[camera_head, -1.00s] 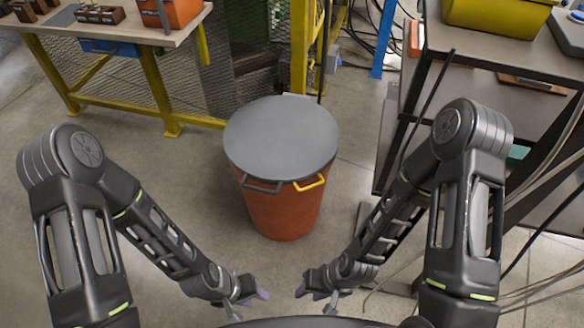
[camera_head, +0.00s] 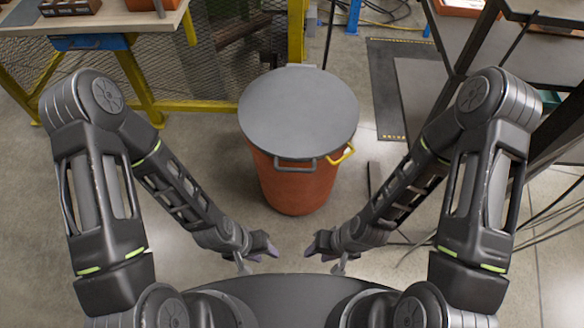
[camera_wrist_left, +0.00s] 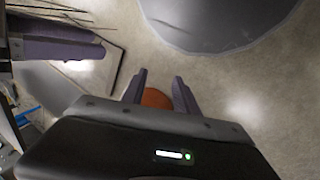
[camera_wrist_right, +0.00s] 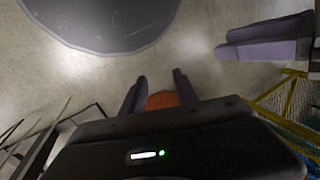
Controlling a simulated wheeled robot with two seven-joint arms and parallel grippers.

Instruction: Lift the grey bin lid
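The grey bin lid (camera_head: 298,112) is a flat round disc lying on an orange-red bin (camera_head: 297,187) that stands on the floor ahead of me. A grey handle (camera_head: 296,166) and a yellow handle (camera_head: 341,155) show at its near edge. My left gripper (camera_head: 273,248) and right gripper (camera_head: 312,246) are in front of the bin, close together and apart from the lid. Both have their fingers spread with nothing gripped, as the left wrist view (camera_wrist_left: 160,75) and right wrist view (camera_wrist_right: 160,74) show.
A workbench (camera_head: 110,22) with yellow legs stands back left, with a mesh panel (camera_head: 215,60) beside it. A dark shelf unit (camera_head: 520,55) stands on the right, with loose cables (camera_head: 545,225) near its foot.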

